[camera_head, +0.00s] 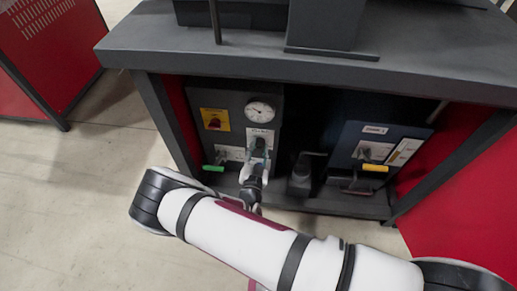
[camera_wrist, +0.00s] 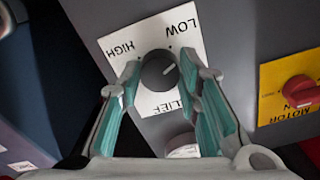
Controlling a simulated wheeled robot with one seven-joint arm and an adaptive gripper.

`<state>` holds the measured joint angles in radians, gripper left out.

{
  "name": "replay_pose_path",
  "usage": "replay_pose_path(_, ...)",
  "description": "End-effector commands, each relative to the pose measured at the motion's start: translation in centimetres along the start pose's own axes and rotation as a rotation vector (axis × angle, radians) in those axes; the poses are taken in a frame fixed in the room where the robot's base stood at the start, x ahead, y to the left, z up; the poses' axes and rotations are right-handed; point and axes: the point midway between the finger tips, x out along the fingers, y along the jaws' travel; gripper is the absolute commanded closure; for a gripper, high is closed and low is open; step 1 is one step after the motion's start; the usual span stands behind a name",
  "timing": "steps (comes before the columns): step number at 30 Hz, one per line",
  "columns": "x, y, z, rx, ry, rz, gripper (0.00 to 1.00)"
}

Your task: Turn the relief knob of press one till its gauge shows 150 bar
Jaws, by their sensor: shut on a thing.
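The relief knob (camera_wrist: 158,73) is a dark round knob with a pale pointer mark. It sits on a white plate (camera_wrist: 150,40) reading HIGH and LOW, with its lower lettering partly covered. The mark points toward the LOW side. My gripper (camera_wrist: 162,80) has one finger on each side of the knob and is shut on it. In the head view my gripper (camera_head: 256,165) reaches the dark panel just below the round white gauge (camera_head: 260,111). The gauge has a dark needle, but its figures are too small to read.
A yellow plate with a red switch (camera_wrist: 302,90) marked MOTOR is beside the knob; it also shows in the head view (camera_head: 215,119). A green handle (camera_head: 213,168) is lower left. A blue panel (camera_head: 375,150) with a yellow handle (camera_head: 375,168) stands right. The bench top (camera_head: 300,62) overhangs.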

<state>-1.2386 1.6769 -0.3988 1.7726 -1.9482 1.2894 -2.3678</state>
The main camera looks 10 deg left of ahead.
Motion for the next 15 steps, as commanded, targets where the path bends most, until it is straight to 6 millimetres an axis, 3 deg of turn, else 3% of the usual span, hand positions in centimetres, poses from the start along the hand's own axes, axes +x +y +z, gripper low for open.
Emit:
replay_pose_path(8,0.01,-0.01,-0.02,0.08,0.0,-0.001,0.97)
replay_pose_path(15,0.01,-0.05,-0.06,0.257,-0.001,-0.001,0.97)
